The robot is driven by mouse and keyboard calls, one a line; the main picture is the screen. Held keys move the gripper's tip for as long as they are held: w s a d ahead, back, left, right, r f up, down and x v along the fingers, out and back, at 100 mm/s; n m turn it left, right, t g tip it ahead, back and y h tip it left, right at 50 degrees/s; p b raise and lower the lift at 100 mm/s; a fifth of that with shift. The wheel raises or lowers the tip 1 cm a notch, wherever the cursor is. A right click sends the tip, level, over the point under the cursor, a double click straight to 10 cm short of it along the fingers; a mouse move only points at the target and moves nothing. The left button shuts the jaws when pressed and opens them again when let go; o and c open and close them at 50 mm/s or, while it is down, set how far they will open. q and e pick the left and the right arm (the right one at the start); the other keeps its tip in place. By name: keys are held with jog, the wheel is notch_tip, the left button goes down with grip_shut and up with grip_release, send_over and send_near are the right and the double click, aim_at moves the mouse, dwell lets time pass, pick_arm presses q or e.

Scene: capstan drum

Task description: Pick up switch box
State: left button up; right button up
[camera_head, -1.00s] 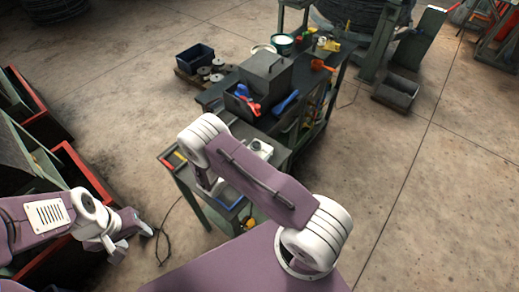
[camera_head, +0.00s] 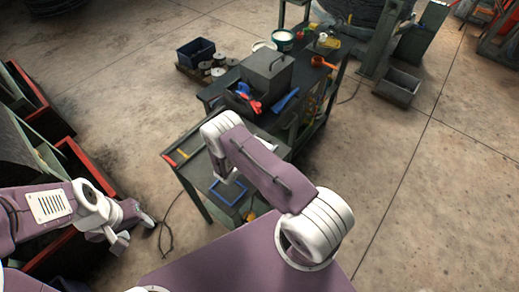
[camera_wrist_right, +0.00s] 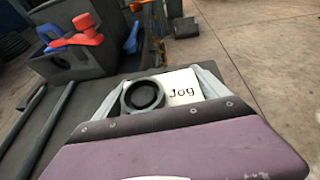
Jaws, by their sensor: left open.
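The switch box (camera_wrist_right: 183,87) is white with a black round knob and the word "Jog" on its face. It shows in the right wrist view between the pale fingers of my right gripper (camera_wrist_right: 160,82), which are shut on its two sides. The tabletop lies behind it. In the head view my right arm hides most of the box and the right gripper. My left gripper (camera_head: 133,228) is open and empty at the left, away from the workbench.
The grey workbench (camera_head: 190,180) carries a blue-edged square (camera_head: 241,190) near its front. A dark toolbox (camera_head: 267,72) with red and blue tools stands behind, also in the right wrist view (camera_wrist_right: 75,60). Red-edged bins (camera_head: 75,160) stand left.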

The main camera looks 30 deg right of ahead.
aim_at(264, 142)
jog(key=shift+w, duration=0.1)
jog(key=shift+c, duration=1.2)
jog(key=shift+r, duration=0.15)
jog(key=shift+r, duration=0.2)
notch_tip(264, 142, up, 4)
jog(key=shift+f+b, duration=0.25)
jog(key=shift+b, duration=0.8)
jog(key=s+d+r+b, duration=0.2)
jog(key=s+r, duration=0.5)
jog(key=s, duration=0.4)
jog(key=shift+s+d+b, duration=0.2)
jog(key=shift+d+b, duration=0.2)
jog(key=shift+b, duration=0.2)
